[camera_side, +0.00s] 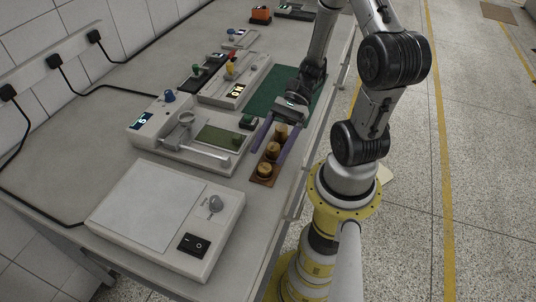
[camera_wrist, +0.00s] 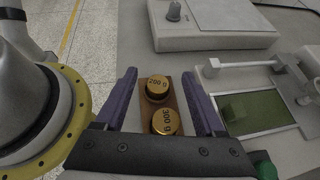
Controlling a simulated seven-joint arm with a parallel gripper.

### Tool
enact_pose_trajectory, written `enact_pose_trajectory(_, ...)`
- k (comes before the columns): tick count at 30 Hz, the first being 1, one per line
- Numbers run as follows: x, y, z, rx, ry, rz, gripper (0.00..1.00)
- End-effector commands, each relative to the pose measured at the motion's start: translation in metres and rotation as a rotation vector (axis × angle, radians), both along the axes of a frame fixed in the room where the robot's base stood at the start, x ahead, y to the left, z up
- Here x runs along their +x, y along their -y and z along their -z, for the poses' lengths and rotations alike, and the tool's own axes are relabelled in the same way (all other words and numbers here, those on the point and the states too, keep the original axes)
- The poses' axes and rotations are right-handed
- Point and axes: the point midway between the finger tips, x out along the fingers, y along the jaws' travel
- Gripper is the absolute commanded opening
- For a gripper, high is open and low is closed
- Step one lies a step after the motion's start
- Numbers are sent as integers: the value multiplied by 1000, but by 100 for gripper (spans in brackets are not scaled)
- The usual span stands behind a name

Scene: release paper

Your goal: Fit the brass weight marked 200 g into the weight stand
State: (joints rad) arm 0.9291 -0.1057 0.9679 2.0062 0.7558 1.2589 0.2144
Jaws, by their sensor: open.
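The brass weight marked 200 g (camera_wrist: 158,87) is at the far end of the brown weight stand (camera_wrist: 173,95) in the wrist view. A brass weight marked 300 g (camera_wrist: 165,121) is next to it, closer to my gripper's body. The side view shows three brass weights in a row on the stand (camera_side: 255,181); their markings are too small to read there. My gripper (camera_wrist: 158,76) is open, its purple fingers on either side of the row, with nothing held. I cannot tell how deep the 200 g weight sits.
A white scale with a knob (camera_side: 150,213) stands in front of the stand. A white device with a green panel (camera_side: 220,137) is to the left. A green mat (camera_side: 262,101) lies behind, and the bench's right edge is close to the stand.

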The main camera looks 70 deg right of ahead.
Motion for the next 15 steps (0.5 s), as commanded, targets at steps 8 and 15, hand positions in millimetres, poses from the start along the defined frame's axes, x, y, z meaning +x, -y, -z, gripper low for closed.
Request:
enact_pose_trajectory(8, -8, 40, -22, 1, -1, 4, 71)
enact_pose_trajectory(15, -11, 49, -34, -58, 18, -64, 71)
